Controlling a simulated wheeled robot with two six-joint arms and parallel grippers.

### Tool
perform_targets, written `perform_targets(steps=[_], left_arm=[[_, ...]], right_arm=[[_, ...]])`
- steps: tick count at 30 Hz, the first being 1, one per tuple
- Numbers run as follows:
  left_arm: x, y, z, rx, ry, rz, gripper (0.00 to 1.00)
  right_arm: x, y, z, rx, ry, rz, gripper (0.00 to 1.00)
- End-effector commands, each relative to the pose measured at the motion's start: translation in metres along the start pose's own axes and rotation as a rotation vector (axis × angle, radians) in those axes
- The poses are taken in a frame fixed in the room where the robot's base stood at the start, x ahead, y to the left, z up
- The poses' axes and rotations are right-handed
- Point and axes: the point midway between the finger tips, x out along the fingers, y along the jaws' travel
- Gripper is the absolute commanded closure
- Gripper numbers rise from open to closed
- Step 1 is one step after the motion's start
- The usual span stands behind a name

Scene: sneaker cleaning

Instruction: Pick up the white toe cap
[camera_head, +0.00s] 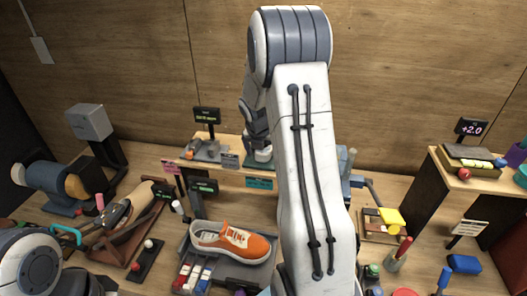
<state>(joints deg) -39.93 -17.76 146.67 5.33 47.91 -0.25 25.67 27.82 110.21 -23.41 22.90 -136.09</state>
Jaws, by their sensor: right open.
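A small whitish piece (263,155), possibly the white toe cap, sits on a dark green base on the raised wooden shelf at the back. My right gripper (261,146) is open just above this piece, its fingers close around or beside it; I cannot tell whether they touch it. My right arm hides the area to the right of it. An orange sneaker (232,242) with white laces and a white toe stands on a grey stand in front of the shelf. My left arm shows at the lower left, but its gripper is not in view.
A grey tray (205,151) and small labelled screens are on the shelf. A brown clamped object (130,212) and a blue machine (50,184) stand at the left. A yellow-topped tool (389,217), several coloured items and a second raised shelf (463,178) are at the right.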

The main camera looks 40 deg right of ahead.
Motion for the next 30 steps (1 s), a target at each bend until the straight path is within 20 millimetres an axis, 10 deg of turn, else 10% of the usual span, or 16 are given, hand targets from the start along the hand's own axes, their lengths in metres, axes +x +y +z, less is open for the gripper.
perform_targets(steps=[5,12,30], left_arm=[[0.000,0.000,0.000,0.000,0.000,0.000,0.50],[0.000,0.000,0.000,0.000,0.000,0.000,0.50],[0.017,-0.001,0.001,-0.002,0.000,0.000,0.50]], right_arm=[[0.000,0.000,0.000,0.000,0.000,0.000,0.00],[0.000,0.000,0.000,0.001,0.000,0.000,0.85],[-0.020,0.001,-0.015,-0.003,-0.001,0.001,0.85]])
